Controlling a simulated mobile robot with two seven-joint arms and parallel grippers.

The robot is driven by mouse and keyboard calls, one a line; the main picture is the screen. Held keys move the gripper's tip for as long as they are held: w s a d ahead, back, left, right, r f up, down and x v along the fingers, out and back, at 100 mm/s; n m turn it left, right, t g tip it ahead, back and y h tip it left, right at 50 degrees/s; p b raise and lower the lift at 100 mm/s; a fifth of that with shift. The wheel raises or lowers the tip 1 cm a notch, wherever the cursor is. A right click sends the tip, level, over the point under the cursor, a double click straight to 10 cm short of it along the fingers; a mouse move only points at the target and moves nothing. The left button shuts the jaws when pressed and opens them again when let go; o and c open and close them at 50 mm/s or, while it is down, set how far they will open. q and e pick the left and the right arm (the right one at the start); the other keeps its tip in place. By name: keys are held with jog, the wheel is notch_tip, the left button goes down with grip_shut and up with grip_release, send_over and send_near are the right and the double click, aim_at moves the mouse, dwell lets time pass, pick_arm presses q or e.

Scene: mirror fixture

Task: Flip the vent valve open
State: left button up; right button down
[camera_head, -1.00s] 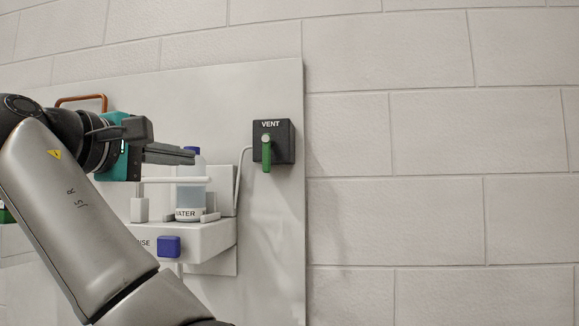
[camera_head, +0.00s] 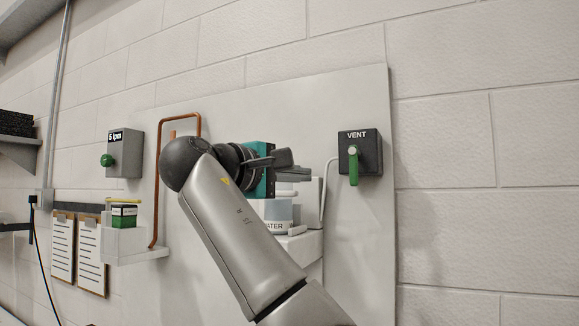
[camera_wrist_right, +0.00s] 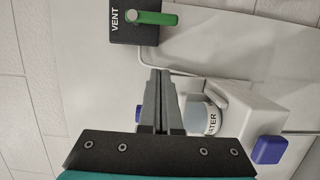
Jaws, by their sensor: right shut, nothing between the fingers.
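The vent valve is a dark box (camera_head: 361,152) lettered VENT on the white panel, with a green handle (camera_head: 354,168) hanging straight down from its pivot. In the right wrist view the box (camera_wrist_right: 130,32) is at the top and the green handle (camera_wrist_right: 152,18) points right. My right gripper (camera_head: 308,174) is left of the valve, apart from it. In the right wrist view its fingers (camera_wrist_right: 160,74) are shut with nothing between them, pointing toward the valve side. My left gripper is not in view.
A water bottle (camera_head: 278,214) on a white shelf stands behind my right arm. A blue button (camera_wrist_right: 270,150) shows in the right wrist view. A copper pipe (camera_head: 157,190), a grey box with a green knob (camera_head: 124,153) and clipboards (camera_head: 92,255) are left. The wall right of the valve is clear.

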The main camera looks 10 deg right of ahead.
aim_at(354, 165)
jog(key=d, duration=0.6)
jog(key=shift+w+d+p, duration=0.35)
jog(key=shift+p, duration=0.05)
jog(key=shift+d, duration=0.1)
